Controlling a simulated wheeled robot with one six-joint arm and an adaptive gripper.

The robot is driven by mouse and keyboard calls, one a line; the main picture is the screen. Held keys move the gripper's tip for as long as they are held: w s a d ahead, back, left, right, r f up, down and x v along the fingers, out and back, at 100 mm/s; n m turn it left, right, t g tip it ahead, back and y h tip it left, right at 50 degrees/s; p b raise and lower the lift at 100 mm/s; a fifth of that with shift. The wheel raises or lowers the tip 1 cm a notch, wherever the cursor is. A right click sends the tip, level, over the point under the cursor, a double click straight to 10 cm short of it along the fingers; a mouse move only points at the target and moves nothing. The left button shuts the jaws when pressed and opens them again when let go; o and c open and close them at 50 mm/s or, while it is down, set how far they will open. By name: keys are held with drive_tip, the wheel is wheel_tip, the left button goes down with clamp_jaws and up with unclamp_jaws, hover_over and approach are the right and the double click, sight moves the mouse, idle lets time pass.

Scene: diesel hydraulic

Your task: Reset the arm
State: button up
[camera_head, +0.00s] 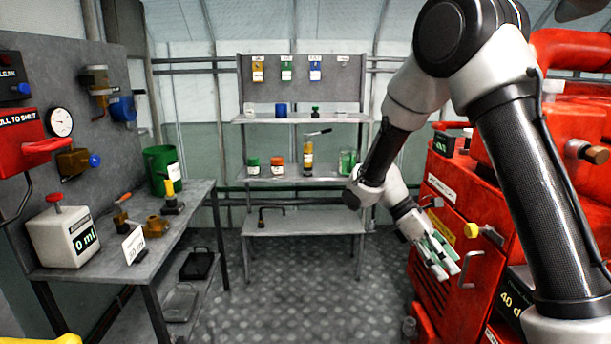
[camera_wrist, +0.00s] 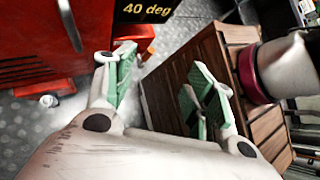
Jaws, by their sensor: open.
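My arm reaches in from the upper right of the head view and bends down past the red engine cabinet (camera_head: 452,250). My gripper (camera_head: 452,270) hangs at its end, in front of the cabinet, with its fingers pointing down and right. In the wrist view my gripper (camera_wrist: 165,95) is open, its green-padded fingers spread apart. Nothing is seen between the fingers. Behind them lie wooden slats (camera_wrist: 215,60) and part of the red cabinet (camera_wrist: 50,40).
A workbench (camera_head: 165,240) with a white 0 ml box (camera_head: 62,238) stands at the left. A shelf rack (camera_head: 303,183) with jars stands at the back. The 40 deg display (camera_head: 515,298) is at the lower right. The floor (camera_head: 300,290) between is clear.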

drive_tip(key=s+d+r+m+t+y, duration=0.2)
drive_tip(key=s+r+m+t, duration=0.3)
drive_tip(key=s+r, duration=0.3)
drive_tip(key=s+d+r+m+t+y, duration=0.2)
drive_tip(key=s+r+m+t+y, duration=0.3)
drive_tip(key=s+r+m, duration=0.3)
drive_tip(key=shift+s+d+r+t+y, duration=0.2)
drive_tip(key=shift+d+r+t+y, duration=0.15)
drive_tip(key=shift+r, duration=0.25)
